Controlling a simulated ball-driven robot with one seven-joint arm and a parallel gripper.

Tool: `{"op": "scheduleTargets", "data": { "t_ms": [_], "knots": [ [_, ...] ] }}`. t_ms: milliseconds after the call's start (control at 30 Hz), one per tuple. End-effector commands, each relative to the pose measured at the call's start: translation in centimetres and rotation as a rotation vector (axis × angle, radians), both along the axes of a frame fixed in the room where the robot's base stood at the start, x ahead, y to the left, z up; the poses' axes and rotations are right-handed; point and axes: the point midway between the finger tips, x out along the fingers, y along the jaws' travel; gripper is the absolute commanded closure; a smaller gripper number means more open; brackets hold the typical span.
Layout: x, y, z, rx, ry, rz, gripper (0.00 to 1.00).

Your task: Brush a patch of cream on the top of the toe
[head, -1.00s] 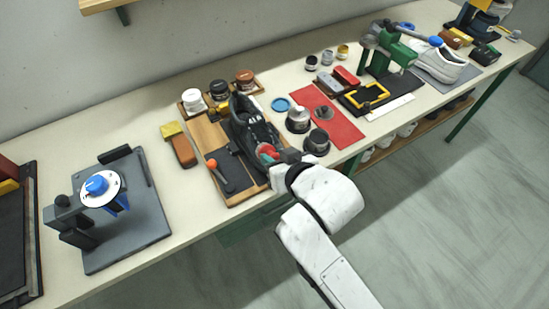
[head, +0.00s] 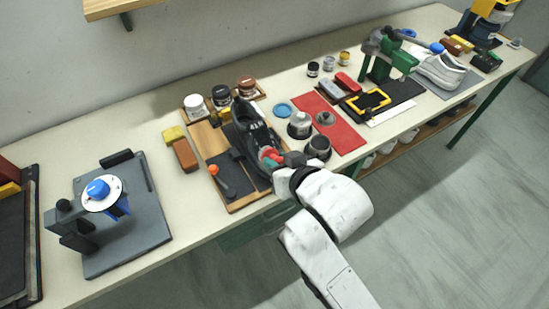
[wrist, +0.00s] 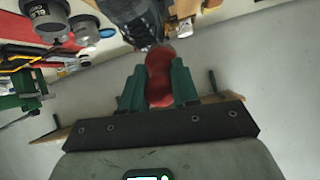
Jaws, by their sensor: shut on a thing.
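My gripper (head: 280,160) is at the near right side of the shoe. In the wrist view, its green fingers (wrist: 158,86) are shut on a rounded red handle (wrist: 158,68), seemingly of a brush. The handle's far end is close to the shoe; I cannot tell whether they touch. The bristles and any cream are not clear. Jars with white (head: 195,105), black (head: 221,91) and brown (head: 247,87) lids stand behind the shoe.
An orange-knobbed tool (head: 221,179) lies on the board's dark pad. A brown-and-yellow block pair (head: 184,154) is left. Bare table lies left of the blocks.

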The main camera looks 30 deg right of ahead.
Motion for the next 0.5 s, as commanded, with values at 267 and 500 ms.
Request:
{"op": "scheduleTargets", "data": {
  "t_ms": [267, 500],
  "knots": [
    [0.6, 0.0, -1.7, -0.002, 0.002, -0.003, 1.0],
    [1.7, 0.0, -4.1, -0.005, 0.002, -0.007, 1.0]
  ]
}}
